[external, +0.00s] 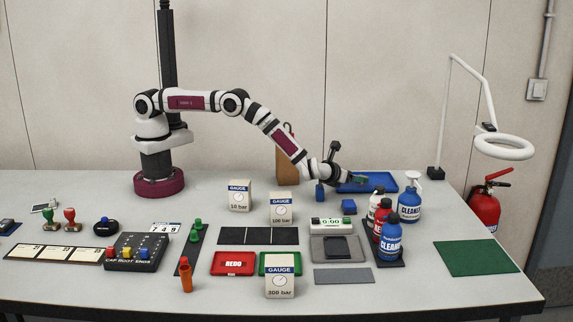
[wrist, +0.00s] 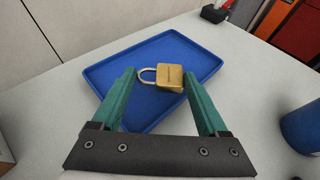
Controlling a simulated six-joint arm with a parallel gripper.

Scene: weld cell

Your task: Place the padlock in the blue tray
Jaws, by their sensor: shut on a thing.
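The brass padlock (wrist: 168,77) with a silver shackle sits between the green fingertips of my gripper (wrist: 159,76) in the wrist view. My gripper is shut on it. The shackle points left, toward one finger. The blue tray (wrist: 130,56) lies on the table, with the padlock seen against its inside; whether it touches the tray floor cannot be told. In the external view my gripper (external: 358,180) is at the blue tray (external: 384,187), at the back right of the table. The padlock cannot be made out there.
A brown block (external: 287,168) stands behind my forearm. A spray bottle (external: 409,204) and other cleaner bottles (external: 390,238) stand to the right. A lamp (external: 437,173) stands behind them.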

